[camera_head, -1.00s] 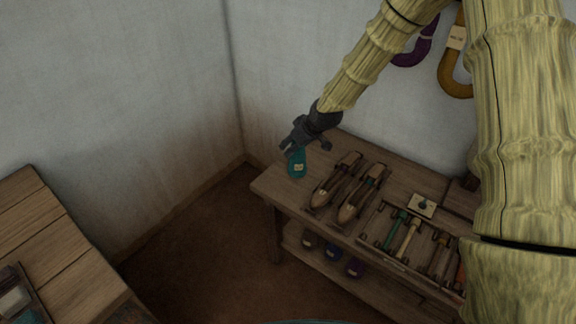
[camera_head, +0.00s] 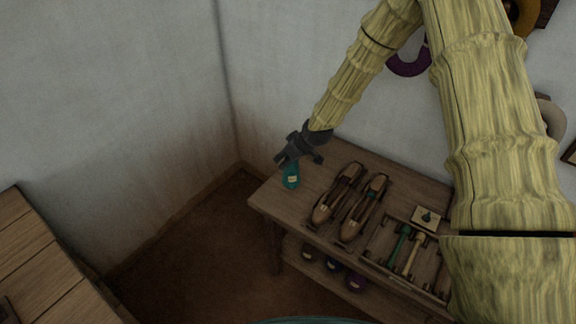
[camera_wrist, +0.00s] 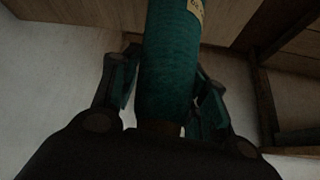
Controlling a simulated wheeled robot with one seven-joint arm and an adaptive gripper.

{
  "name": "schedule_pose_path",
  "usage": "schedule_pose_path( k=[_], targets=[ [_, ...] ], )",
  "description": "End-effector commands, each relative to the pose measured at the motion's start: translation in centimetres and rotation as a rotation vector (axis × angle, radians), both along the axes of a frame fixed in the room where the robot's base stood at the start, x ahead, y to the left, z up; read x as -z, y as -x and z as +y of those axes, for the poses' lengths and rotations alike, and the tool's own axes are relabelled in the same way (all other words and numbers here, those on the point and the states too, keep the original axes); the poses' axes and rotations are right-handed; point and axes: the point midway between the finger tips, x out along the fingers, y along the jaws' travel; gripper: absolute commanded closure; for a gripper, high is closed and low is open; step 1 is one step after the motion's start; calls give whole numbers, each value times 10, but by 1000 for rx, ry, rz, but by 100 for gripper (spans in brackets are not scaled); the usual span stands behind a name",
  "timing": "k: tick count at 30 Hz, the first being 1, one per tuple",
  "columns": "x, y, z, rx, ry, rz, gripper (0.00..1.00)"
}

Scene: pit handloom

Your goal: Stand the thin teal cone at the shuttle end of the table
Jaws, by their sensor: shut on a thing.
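The teal cone (camera_head: 291,177) is at the left end of the table (camera_head: 268,203), beside the shuttles. It carries a small pale label. My gripper (camera_head: 286,162) is shut on the cone and comes from above it. In the wrist view the cone (camera_wrist: 168,70) sits between the two fingers, its label near the top edge. I cannot tell whether the cone's base touches the table top. Two wooden shuttles (camera_head: 338,190) lie side by side to the right of the cone.
A rack with green and pale bobbins (camera_head: 399,243) and a small labelled block (camera_head: 425,218) are farther right. Several dark cones (camera_head: 333,264) sit on the lower shelf. Another wooden table (camera_head: 40,265) is at the lower left. Coloured hanks (camera_head: 408,66) hang on the wall.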

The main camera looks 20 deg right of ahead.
Motion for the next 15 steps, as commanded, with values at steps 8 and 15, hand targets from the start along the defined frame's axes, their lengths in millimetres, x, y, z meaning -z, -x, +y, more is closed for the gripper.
schedule_pose_path(
  k=[8,15],
  targets=[
    [25,1,0,-1,0,2,90],
    [40,0,0,0,0,0,90]
  ],
)
